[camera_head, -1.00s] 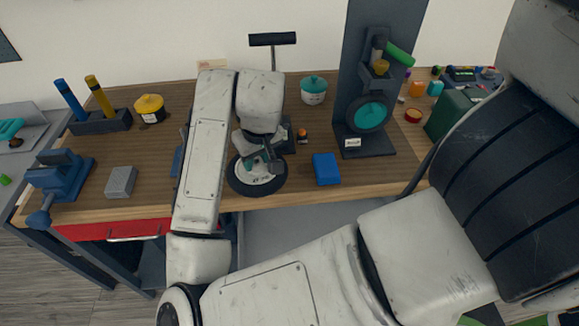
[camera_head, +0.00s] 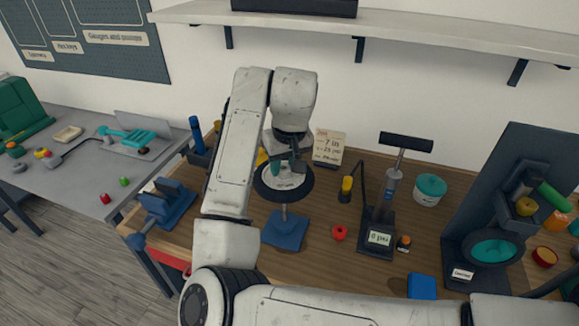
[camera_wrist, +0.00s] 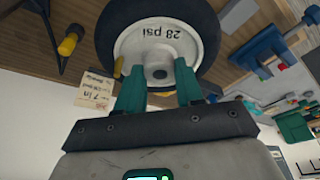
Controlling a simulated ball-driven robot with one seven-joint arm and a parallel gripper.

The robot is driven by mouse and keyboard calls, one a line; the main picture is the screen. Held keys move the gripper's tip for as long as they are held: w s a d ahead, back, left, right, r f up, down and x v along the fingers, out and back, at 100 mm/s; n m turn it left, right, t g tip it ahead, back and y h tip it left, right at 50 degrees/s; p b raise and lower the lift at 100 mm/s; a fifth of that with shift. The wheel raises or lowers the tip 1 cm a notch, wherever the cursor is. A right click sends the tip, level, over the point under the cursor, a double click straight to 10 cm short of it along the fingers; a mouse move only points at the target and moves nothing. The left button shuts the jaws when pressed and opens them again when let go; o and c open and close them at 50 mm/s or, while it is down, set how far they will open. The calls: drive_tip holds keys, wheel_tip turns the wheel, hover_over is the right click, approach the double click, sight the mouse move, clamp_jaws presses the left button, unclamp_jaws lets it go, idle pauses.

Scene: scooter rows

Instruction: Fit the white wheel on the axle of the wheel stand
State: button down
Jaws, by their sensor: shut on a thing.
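The wheel (camera_head: 284,191) has a black tyre and a white hub. It lies nearly flat at the top of the thin post of the wheel stand (camera_head: 285,234), whose blue base is on the bench. My gripper (camera_head: 289,168) comes from above and is shut on the wheel near the hub's middle. The wrist view shows the white hub (camera_wrist: 133,43), marked "28 psi", close to the teal fingers of my gripper (camera_wrist: 159,80). The wheel hides the axle's top, so I cannot tell whether the axle is in the hub.
A pump with a gauge (camera_head: 380,237) and a red knob (camera_head: 340,233) stand to the right. A blue vise (camera_head: 166,203) is at the left. A price-like card (camera_head: 328,147) stands behind. A blue block (camera_head: 421,287) lies near the front edge.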

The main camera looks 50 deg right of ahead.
sight(286, 176)
drive_tip(key=shift+f+b, duration=2.35)
drive_tip(key=shift+f, duration=0.4)
drive_tip(key=shift+r+p, duration=0.1)
drive_tip(key=shift+p, duration=0.25)
drive_tip(key=shift+f+p, duration=0.35)
drive_tip(key=shift+p, duration=0.05)
drive_tip(key=shift+f+b, duration=2.2)
drive_tip(key=shift+f, duration=2)
drive_tip(key=c, duration=0.6)
unclamp_jaws()
drive_tip(key=shift+c, duration=0.2)
